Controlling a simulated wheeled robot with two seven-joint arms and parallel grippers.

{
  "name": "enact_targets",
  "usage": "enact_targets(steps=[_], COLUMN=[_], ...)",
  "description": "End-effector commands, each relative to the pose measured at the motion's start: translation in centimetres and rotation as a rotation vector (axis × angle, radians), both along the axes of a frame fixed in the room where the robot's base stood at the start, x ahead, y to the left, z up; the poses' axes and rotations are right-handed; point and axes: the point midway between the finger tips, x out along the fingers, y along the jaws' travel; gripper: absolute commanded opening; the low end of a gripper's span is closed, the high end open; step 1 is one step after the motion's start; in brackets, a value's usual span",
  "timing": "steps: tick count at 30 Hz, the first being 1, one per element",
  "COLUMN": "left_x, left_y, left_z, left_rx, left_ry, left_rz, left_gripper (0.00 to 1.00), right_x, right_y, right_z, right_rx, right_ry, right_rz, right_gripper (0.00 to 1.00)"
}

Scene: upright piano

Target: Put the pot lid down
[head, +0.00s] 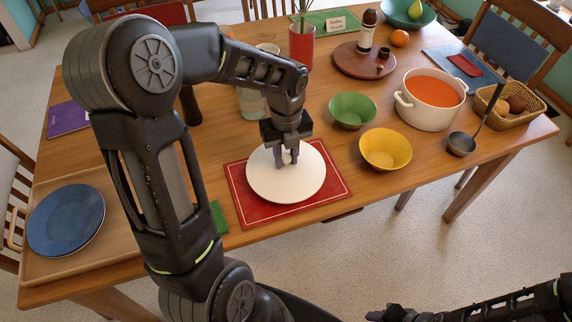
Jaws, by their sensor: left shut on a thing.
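The white pot lid (285,188) is a round disc over the red placemat (243,213) near the table's front edge. My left gripper (288,158) points down at the lid's middle and is shut on its knob, which the fingers mostly hide. The lid looks level; I cannot tell whether it touches the mat or hangs just above it. The white pot (427,115), full of orange soup, stands uncovered to the right. My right gripper (385,314) is at the bottom edge, below the table, partly cut off; its jaws are unclear.
A green bowl (352,122) and a yellow bowl (386,163) stand right of the lid. A tray (115,245) with a blue plate (66,232) is at left.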

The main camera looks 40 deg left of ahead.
Motion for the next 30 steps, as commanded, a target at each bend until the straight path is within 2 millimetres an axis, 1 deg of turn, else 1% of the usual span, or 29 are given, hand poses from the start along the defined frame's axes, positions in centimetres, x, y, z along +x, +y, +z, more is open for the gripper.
enact_targets(steps=[5,8,12,14,22,26,27,30], left_x=[0.0,0.0,0.0,0.0,0.0,0.0,0.0,0.0], left_y=[0.0,0.0,0.0,0.0,0.0,0.0,0.0,0.0], left_z=[-0.1,-1.1,-3.1,-3.5,-3.7,-4.1,-4.0,-4.0], left_rx=[0.001,0.000,0.000,0.000,0.000,0.000,0.000,0.000], left_ry=[-0.001,0.001,0.003,0.000,-0.001,-0.001,0.000,0.000], left_rz=[0.000,-0.001,-0.001,-0.001,0.000,-0.001,0.000,-0.001], left_gripper=[0.00,0.00,0.00,0.00,0.00,0.00,0.28,0.36], right_x=[0.0,0.0,0.0,0.0,0.0,0.0,0.0,0.0], right_y=[0.0,0.0,0.0,0.0,0.0,0.0,0.0,0.0], right_z=[0.0,0.0,0.0,0.0,0.0,-0.2,-0.2,-0.1], right_rx=[0.000,0.000,0.000,0.000,0.000,0.000,0.000,0.000], right_ry=[0.000,0.000,0.000,0.000,0.000,0.000,0.000,0.000], right_rz=[0.000,0.000,0.000,0.000,0.000,0.000,0.000,0.000], right_gripper=[0.36,0.36,0.36,0.36,0.36,0.36,0.36,0.36])
